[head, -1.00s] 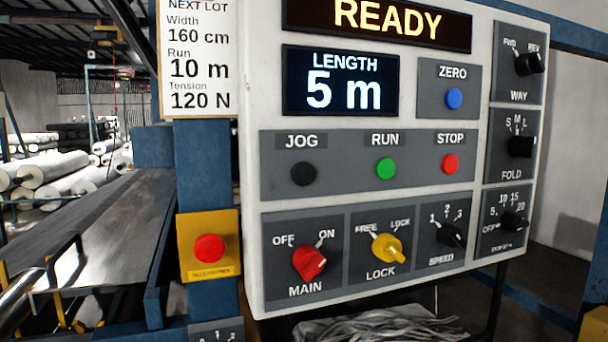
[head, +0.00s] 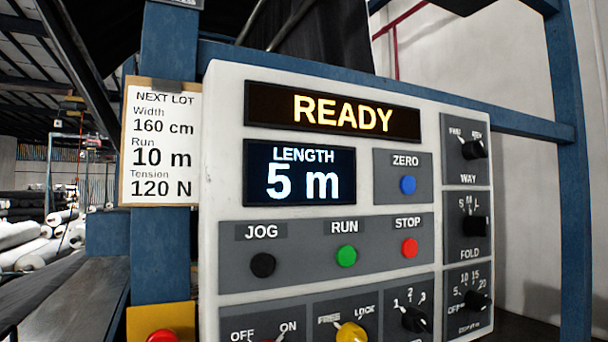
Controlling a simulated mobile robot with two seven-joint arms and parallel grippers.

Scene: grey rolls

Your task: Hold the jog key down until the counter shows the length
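The black JOG key (head: 263,265) sits at the left of the button row on the grey-white control panel (head: 225,130). Nothing touches it. The counter (head: 299,172) above it reads LENGTH 5 m. The display (head: 332,112) at the top reads READY. The lot card (head: 160,143) left of the panel reads Width 160 cm, Run 10 m, Tension 120 N. Neither of my grippers shows in the head view.
The row also holds a green RUN button (head: 346,257) and a red STOP button (head: 409,248). A blue ZERO button (head: 407,185) is above. WAY (head: 473,149) and FOLD (head: 474,225) knobs are at right. A red emergency button (head: 162,336) is at lower left.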

